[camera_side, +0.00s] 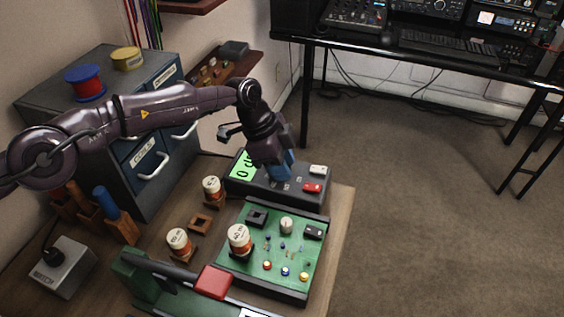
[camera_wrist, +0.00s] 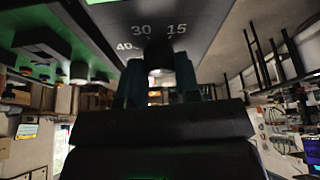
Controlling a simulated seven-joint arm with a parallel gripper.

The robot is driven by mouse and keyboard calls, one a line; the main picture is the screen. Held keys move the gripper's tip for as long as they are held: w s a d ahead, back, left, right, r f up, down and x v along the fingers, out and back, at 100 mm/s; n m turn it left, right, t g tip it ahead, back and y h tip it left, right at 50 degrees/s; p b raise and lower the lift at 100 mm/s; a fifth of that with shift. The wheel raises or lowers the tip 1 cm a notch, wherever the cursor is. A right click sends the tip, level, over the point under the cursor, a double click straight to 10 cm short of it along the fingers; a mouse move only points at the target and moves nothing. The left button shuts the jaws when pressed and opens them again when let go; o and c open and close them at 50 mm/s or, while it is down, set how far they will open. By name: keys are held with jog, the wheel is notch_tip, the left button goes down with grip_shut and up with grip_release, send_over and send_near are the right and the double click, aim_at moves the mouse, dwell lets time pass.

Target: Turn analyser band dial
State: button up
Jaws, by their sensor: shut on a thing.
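The analyser (camera_side: 258,190) is a dark grey box on the bench with a lit green display (camera_side: 243,165) reading about "0 d", partly covered. My gripper (camera_side: 282,176) points down at its top panel, with blue fingers. In the wrist view the panel (camera_wrist: 190,15) carries the marks 40, 30 and 15. The band dial (camera_wrist: 157,58) shows there as a dark knob between the two fingertips (camera_wrist: 158,78), which are shut on it. The side view hides the dial behind the fingers. Its pointer cannot be made out.
A red button (camera_side: 312,187) and a white button (camera_side: 318,169) sit on the analyser right of my gripper. A green circuit board (camera_side: 262,225) with a coil (camera_side: 239,238) lies in front. More coils stand left, near a grey drawer cabinet (camera_side: 60,95).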

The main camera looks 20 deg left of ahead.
jog(key=shift+s, duration=0.1)
jog(key=o, duration=0.9)
jog(key=shift+a+r, duration=0.2)
jog(key=shift+r, duration=0.3)
jog(key=v, duration=1.1)
jog(key=shift+a+r, duration=0.15)
jog(key=shift+r, duration=0.25)
